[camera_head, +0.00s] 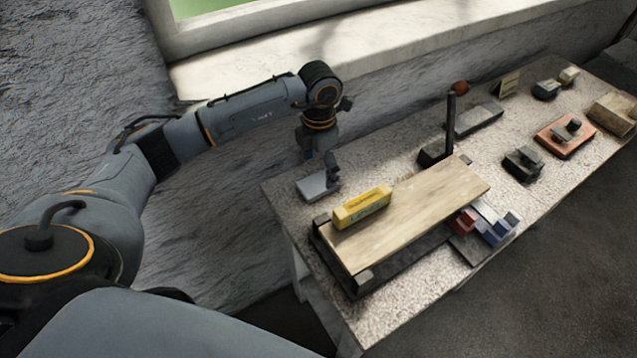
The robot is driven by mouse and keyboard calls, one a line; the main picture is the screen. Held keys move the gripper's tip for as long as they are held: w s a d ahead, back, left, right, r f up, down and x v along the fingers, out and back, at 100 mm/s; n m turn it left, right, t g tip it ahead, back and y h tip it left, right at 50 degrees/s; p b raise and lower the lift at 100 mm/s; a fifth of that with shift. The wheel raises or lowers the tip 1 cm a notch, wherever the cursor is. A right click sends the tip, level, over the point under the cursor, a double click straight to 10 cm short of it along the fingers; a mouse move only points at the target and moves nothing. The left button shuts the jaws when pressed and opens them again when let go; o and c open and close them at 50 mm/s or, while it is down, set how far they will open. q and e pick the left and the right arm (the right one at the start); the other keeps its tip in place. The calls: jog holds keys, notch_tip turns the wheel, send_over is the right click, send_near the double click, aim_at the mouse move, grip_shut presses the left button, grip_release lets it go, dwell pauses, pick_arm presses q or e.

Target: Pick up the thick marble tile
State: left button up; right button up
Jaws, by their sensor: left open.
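I cannot tell whether that finger touches the slab. Nothing shows held in the jaws. My right gripper is not in view.
A yellow block (362,207) sits on a wooden board (410,215) just right of the slab. A dark upright post (450,120) and a grey flat slab (474,120) stand behind. Small blocks (490,222) and a reddish tray (566,137) lie further right. A window ledge (350,50) runs behind.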

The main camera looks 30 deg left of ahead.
aim_at(318, 183)
pick_arm(q)
notch_tip(318, 183, down, 5)
jog(key=shift+a+r+p, duration=0.1)
jog(key=shift+p, duration=0.5)
jog(key=shift+s, duration=0.1)
jog(key=c, duration=1.4)
jog(key=shift+c, duration=0.4)
jog(key=shift+r, duration=0.15)
